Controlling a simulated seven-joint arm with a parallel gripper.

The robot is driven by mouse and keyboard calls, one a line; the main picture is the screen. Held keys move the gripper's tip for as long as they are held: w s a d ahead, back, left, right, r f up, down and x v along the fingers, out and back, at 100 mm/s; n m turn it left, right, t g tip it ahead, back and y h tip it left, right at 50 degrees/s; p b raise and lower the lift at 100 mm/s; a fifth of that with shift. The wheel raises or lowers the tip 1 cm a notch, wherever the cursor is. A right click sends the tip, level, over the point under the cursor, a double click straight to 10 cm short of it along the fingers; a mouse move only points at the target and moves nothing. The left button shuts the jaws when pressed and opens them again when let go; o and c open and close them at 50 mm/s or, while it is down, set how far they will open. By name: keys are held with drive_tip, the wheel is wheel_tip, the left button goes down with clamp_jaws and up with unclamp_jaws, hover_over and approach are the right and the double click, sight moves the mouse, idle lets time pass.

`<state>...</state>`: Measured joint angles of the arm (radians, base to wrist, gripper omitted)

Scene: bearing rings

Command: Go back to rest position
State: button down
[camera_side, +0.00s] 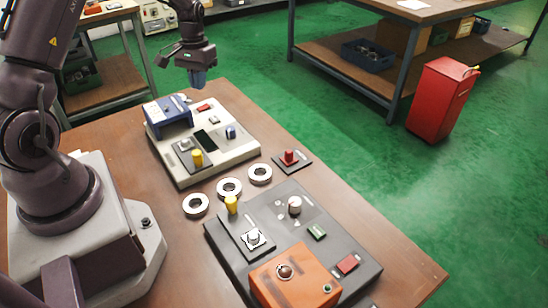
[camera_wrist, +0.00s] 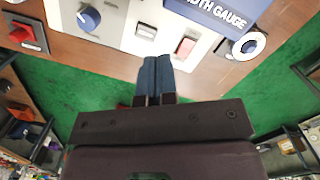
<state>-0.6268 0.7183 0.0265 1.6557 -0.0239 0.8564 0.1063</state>
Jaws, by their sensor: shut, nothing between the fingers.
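My gripper (camera_side: 197,80) is shut and empty. In the side view it hangs in the air beyond the far end of the light-coloured station (camera_side: 215,162). In the wrist view its blue fingertips (camera_wrist: 156,62) are together, in front of the station's edge. Three pale bearing rings, a left one (camera_side: 195,204), a middle one (camera_side: 229,187) and a right one (camera_side: 260,173), lie on the table between the two stations. Another ring (camera_wrist: 250,45) shows beside the blue width gauge (camera_wrist: 225,10) in the wrist view. The gauge (camera_side: 168,114) stands on the light station.
A dark station (camera_side: 228,249) with an orange box (camera_side: 295,278) stands at the near end of the wooden table (camera_side: 408,270). A red knob on a dark plate (camera_side: 289,158) sits near the right edge. A red cabinet (camera_side: 440,100) stands on the green floor, clear of the arm.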

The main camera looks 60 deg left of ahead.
drive_tip(key=s+d+r+m+t, duration=0.3)
drive_tip(key=s+d+r, duration=0.4)
drive_tip(key=d+r, duration=0.4)
drive_tip(key=s+d+r+m+t, duration=0.3)
drive_tip(key=s+d+r, duration=0.4)
drive_tip(key=d+r, duration=0.4)
drive_tip(key=d, duration=0.4)
drive_tip(key=shift+s+y, duration=0.3)
drive_tip(key=shift+s, duration=0.1)
drive_tip(key=shift+a, duration=0.1)
drive_tip(key=w+a+f+n+g+y, duration=0.1)
drive_tip(key=w+a+f+n, duration=0.1)
drive_tip(key=w+a+f, duration=0.55)
drive_tip(key=w+a+f+n, duration=0.2)
drive_tip(key=w+a+f, duration=0.45)
drive_tip(key=a, duration=0.65)
drive_tip(key=w+a+f+n+g+y, duration=0.15)
drive_tip(key=w+a+f, duration=0.25)
drive_tip(key=a+f, duration=0.6)
drive_tip(key=shift+h, duration=0.45)
drive_tip(key=shift+s+x, duration=0.15)
drive_tip(key=shift+x, duration=0.7)
drive_tip(key=shift+s+x, duration=0.15)
drive_tip(key=shift+x, duration=0.65)
drive_tip(key=shift+s+x, duration=0.2)
drive_tip(key=shift+x, duration=0.65)
